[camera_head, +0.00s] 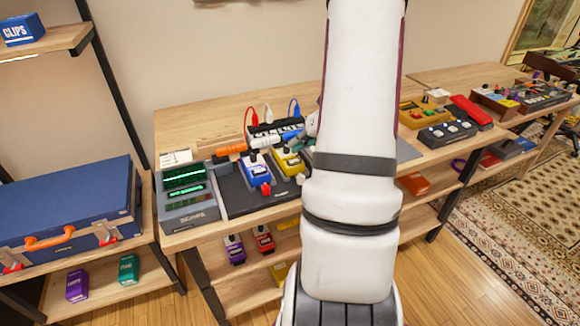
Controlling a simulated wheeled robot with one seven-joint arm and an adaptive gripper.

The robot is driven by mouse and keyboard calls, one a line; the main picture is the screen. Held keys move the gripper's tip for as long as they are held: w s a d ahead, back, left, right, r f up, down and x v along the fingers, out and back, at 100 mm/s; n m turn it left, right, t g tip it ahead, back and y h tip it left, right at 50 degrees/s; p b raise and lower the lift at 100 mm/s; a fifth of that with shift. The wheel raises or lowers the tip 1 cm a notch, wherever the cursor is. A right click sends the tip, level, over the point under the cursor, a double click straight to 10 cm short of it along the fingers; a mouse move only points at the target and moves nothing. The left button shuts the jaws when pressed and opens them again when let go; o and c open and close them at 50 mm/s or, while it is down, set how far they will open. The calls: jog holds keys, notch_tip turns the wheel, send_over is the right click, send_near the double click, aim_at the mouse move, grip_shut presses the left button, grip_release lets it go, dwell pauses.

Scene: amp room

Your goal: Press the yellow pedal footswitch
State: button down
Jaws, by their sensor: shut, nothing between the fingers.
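A yellow pedal (288,162) with dark knobs at its far end sits on a black pedalboard (236,197) on the wooden table. It is just right of a blue pedal (257,173). Its near end, towards the footswitch, shows beside a small light knob-like piece. My white arm comes down the middle of the view and hides the area to the right of the yellow pedal.
A grey rack device (187,196) with green displays stands left of the pedalboard. A power strip (275,130) with red, white and blue cables lies behind. More pedals (447,134) stand on the right. A blue case (70,210) is at left. Lower shelves hold several pedals.

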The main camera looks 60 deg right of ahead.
aim_at(296, 160)
jog(key=shift+f+b, duration=0.4)
jog(key=shift+f, duration=0.35)
jog(key=shift+f, duration=0.15)
dwell(0.8)
jog(key=shift+f+b, duration=0.3)
jog(key=shift+f+b, duration=0.3)
jog(key=shift+f, duration=0.15)
dwell(0.8)
jog(key=shift+r, duration=0.1)
jog(key=shift+r+p, duration=0.75)
jog(key=shift+r, duration=0.05)
jog(key=shift+r, duration=0.15)
jog(key=shift+r+p, duration=2)
jog(key=shift+r, duration=0.35)
